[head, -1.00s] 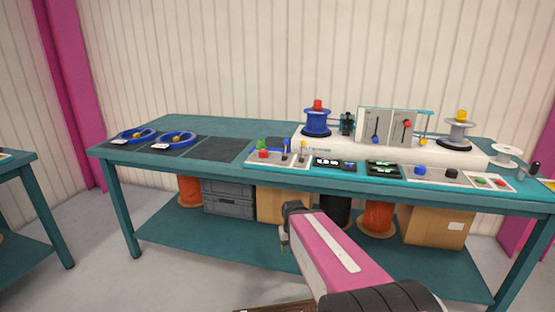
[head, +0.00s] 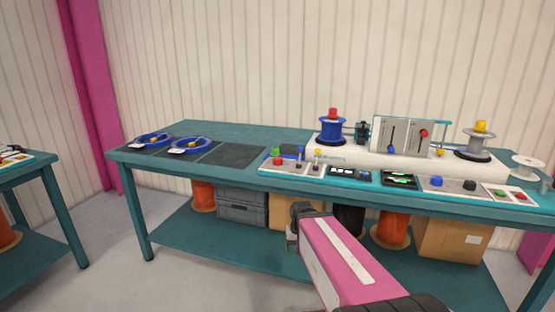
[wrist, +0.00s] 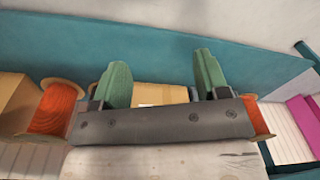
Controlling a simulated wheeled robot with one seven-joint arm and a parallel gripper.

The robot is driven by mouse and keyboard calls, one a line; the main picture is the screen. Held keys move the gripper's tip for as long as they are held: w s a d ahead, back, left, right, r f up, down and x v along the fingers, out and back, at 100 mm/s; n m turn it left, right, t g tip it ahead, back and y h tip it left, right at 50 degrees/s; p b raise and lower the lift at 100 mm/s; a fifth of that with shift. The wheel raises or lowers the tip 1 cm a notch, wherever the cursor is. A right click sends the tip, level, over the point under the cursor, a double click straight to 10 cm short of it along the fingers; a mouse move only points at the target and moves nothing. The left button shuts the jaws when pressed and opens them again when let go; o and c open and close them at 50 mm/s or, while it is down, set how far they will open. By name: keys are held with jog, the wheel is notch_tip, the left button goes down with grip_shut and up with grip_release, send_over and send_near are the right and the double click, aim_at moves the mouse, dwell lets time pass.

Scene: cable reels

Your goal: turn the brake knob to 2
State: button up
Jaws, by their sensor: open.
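A grey control panel on the bench's front edge carries a blue knob (head: 437,182) and a black knob (head: 469,185). Another grey panel (head: 300,169) to the left carries a red knob (head: 277,161), a green part and small levers. Labels and numbers are too small to read, so I cannot tell which is the brake knob or its setting. My gripper (head: 293,238) is in front of the bench, below its top, apart from all the knobs. In the wrist view, its two green fingers (wrist: 163,78) are spread and empty.
The teal bench (head: 160,163) holds blue cable coils (head: 190,145) at left, a blue spool (head: 332,130) and an upright panel with two levers (head: 402,136). Orange reels (head: 390,230), a grey crate (head: 242,207) and cardboard boxes stand on the lower shelf. Another table (head: 35,180) is at left.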

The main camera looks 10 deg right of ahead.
jog(key=w+a+r+m+t+y, duration=0.1)
jog(key=w+a+r+t+y, duration=0.15)
jog(key=w+a+r, duration=0.9)
jog(key=w+a+r+t+y, duration=0.25)
jog(key=w+a+r, duration=0.6)
jog(key=r, duration=0.65)
jog(key=n+g+h, duration=0.1)
jog(key=n+h, duration=0.3)
jog(key=n, duration=0.1)
send_near(278, 159)
jog(key=x, duration=0.9)
jog(key=shift+w+f, duration=0.1)
jog(key=shift+w, duration=0.25)
jog(key=c, duration=0.9)
